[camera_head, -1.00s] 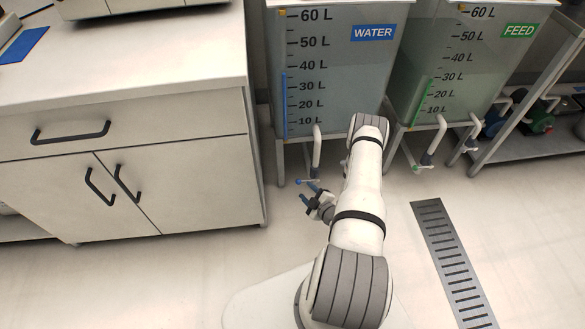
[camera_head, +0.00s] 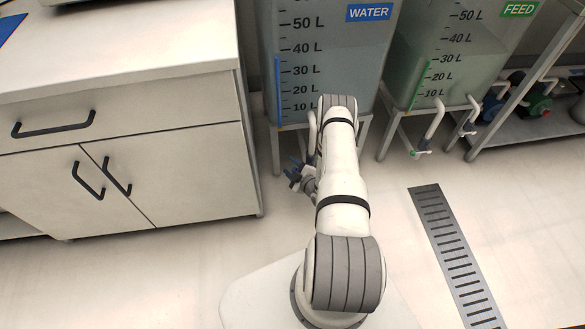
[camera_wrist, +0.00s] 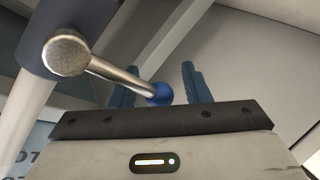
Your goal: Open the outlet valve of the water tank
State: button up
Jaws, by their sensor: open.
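The water tank (camera_head: 345,60), marked WATER and standing on a metal frame, is at the top middle of the head view. In the wrist view its outlet valve shows as a metal lever (camera_wrist: 107,66) with a blue ball knob (camera_wrist: 159,94), turning on a round hub (camera_wrist: 66,53) on a pale pipe (camera_wrist: 35,95). My gripper (camera_wrist: 155,84) is open, with its blue fingers on either side of the knob. I cannot tell whether they touch it. In the head view my gripper (camera_head: 293,167) is below the tank's front, and my arm hides most of the valve.
The feed tank (camera_head: 455,65) with its own outlet pipe (camera_head: 434,120) stands to the right. A white cabinet (camera_head: 120,130) with dark handles is close on the left. A floor drain grate (camera_head: 450,245) lies at the right. The floor between is clear.

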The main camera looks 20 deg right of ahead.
jog(key=shift+c, duration=0.4)
grip_shut()
jog(key=shift+s, duration=0.1)
